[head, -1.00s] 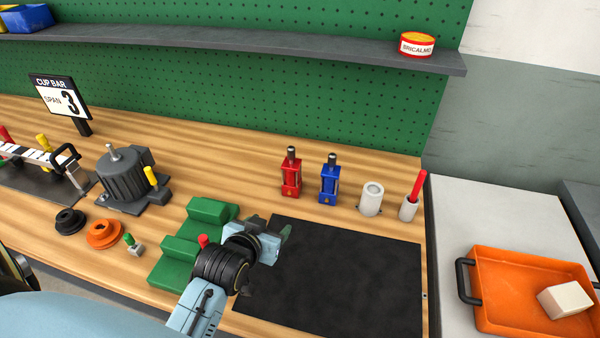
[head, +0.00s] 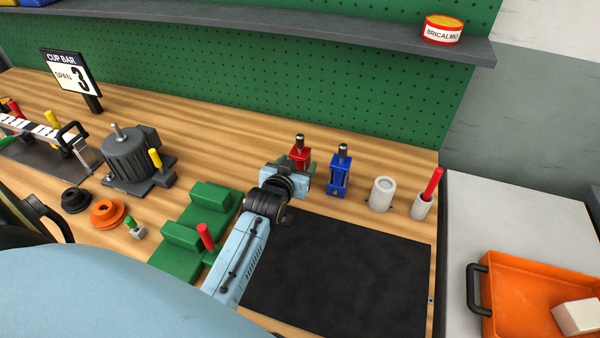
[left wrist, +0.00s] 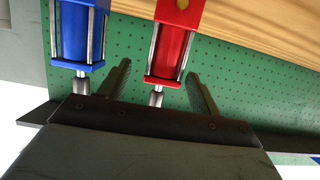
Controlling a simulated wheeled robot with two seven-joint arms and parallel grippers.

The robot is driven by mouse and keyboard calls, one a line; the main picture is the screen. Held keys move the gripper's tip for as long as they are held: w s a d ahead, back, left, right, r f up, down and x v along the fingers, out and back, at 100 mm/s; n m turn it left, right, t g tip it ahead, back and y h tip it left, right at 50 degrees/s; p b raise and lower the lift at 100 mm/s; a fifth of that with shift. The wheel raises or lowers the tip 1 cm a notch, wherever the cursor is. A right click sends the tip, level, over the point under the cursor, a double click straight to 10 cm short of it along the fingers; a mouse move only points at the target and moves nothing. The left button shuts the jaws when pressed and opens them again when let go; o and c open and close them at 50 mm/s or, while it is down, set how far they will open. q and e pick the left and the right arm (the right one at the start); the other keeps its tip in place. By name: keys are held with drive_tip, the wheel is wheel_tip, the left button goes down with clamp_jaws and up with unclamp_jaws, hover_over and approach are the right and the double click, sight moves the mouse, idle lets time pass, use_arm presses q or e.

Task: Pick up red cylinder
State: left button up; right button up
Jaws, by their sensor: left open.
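The red cylinder (head: 300,157) stands upright on the wooden bench, with a grey rod at its top. My left gripper (head: 290,172) is right in front of it and hides its lower part in the head view. In the left wrist view the red cylinder (left wrist: 173,50) appears upside down between the two spread fingers of the left gripper (left wrist: 159,70). The fingers are open, with visible gaps on either side; I cannot tell whether they reach fully around its body. My right gripper is not in view.
A blue cylinder (head: 340,172) stands close to the right of the red one and shows beside the left finger in the wrist view (left wrist: 80,35). Further right are a white hollow cylinder (head: 381,194) and a cup (head: 421,207) with a red stick. A black mat (head: 340,275) lies clear in front.

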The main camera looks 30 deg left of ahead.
sight(297, 160)
use_arm(q)
drive_tip(key=x, duration=0.4)
drive_tip(key=shift+w+a+f, duration=0.15)
drive_tip(key=shift+w+a, duration=0.1)
drive_tip(key=shift+a, duration=0.15)
clamp_jaws()
